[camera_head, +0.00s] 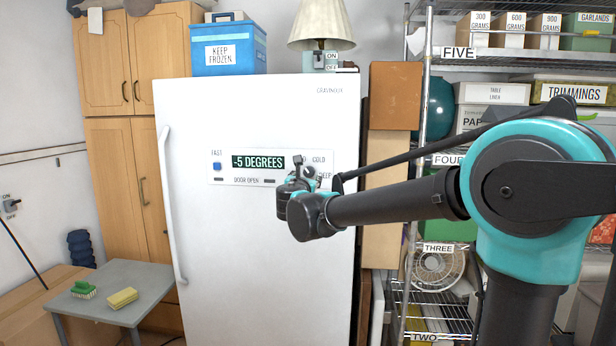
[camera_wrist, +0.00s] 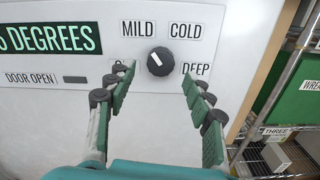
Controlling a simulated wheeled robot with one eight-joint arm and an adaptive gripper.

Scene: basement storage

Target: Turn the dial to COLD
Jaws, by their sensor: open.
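A round black dial (camera_wrist: 160,61) sits on the white freezer's (camera_head: 250,240) control panel. Its white mark points up and to the left, toward the MILD label (camera_wrist: 138,28). The COLD label (camera_wrist: 186,30) is up and right of the dial, and the DEEP label (camera_wrist: 196,68) is to its right. Another label, left of the dial, is mostly hidden behind a finger. My gripper (camera_wrist: 157,73) is open, with one finger on each side of the dial and visible gaps between. In the head view my gripper (camera_head: 300,172) is in front of the panel and hides the dial.
A green display (camera_head: 258,162) reads -5 DEGREES, with a blue switch (camera_head: 217,166) at the panel's left. Wire shelves (camera_head: 440,290) stand to the right. A small grey table (camera_head: 110,280) with a brush and sponge stands at the lower left.

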